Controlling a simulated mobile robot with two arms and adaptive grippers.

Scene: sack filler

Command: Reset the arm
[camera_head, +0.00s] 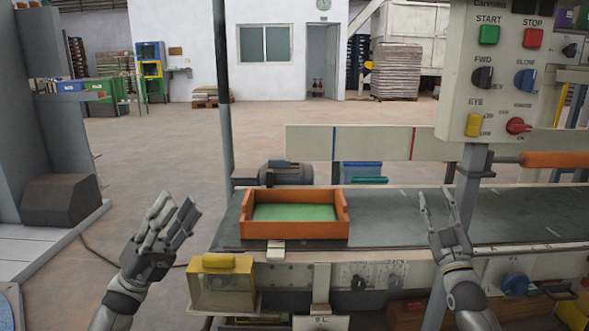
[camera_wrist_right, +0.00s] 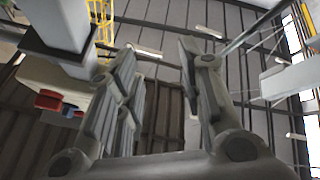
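My left gripper (camera_head: 172,220) is raised at the left of the conveyor in the head view, beside the orange tray. Its fingers are a little apart, with nothing seen between them. My right gripper (camera_head: 436,208) is in front of the conveyor belt at the right, pointing up, with its fingers apart and empty. Neither gripper touches the tray.
An orange tray (camera_head: 293,232) with a green bottom sits on the dark conveyor belt (camera_head: 390,228). A control panel (camera_head: 505,95) with buttons and knobs stands at the right. A yellow-topped box (camera_head: 221,286) is at the conveyor's front left. Open floor (camera_head: 160,140) lies behind at left.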

